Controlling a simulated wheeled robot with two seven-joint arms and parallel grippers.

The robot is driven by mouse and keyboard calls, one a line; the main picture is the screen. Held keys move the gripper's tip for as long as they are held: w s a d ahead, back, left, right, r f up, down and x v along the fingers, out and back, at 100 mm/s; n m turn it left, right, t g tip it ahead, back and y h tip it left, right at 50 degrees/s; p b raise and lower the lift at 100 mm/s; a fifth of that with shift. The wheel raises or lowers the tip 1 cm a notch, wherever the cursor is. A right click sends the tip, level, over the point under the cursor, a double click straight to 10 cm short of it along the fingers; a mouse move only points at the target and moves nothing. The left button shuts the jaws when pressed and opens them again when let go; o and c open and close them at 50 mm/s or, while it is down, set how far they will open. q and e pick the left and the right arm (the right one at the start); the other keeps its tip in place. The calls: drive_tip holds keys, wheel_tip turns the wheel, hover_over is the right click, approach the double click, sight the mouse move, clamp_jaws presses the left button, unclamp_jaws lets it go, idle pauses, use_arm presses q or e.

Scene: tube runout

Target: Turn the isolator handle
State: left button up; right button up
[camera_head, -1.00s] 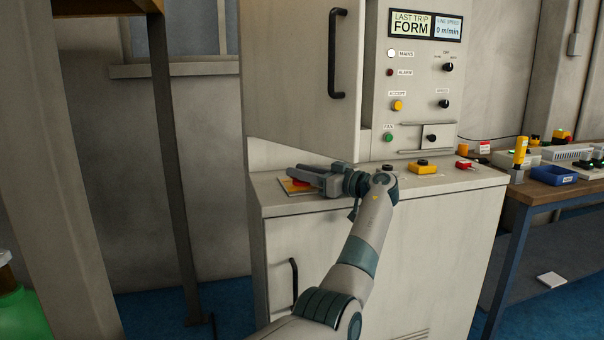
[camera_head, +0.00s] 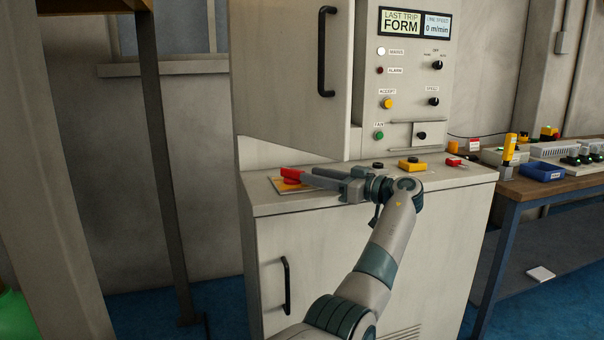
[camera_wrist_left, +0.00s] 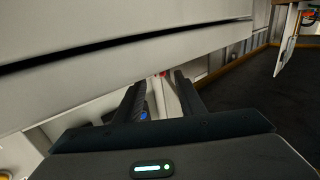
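The isolator handle (camera_head: 292,174) is red and sits on a yellow plate (camera_head: 279,187) at the left end of the cabinet's ledge. My left gripper (camera_head: 310,179) lies level over the ledge, just right of the handle, pointing left at it. In the left wrist view its two dark fingers (camera_wrist_left: 160,80) stand apart, so it is open. A small red patch and a pale strip show in the gap beyond the fingertips. I see nothing held, and cannot tell whether a fingertip touches the handle. My right gripper is not in view.
The grey cabinet (camera_head: 340,240) has an upper door with a black handle (camera_head: 326,52) above the ledge. A yellow box with a button (camera_head: 412,164) is on the ledge to the right. A workbench (camera_head: 545,187) with a blue tray (camera_head: 541,171) stands further right.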

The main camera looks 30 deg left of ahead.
use_arm(q)
drive_tip(key=d, duration=0.9)
drive_tip(key=shift+s+d, duration=0.15)
drive_tip(key=shift+s, duration=0.05)
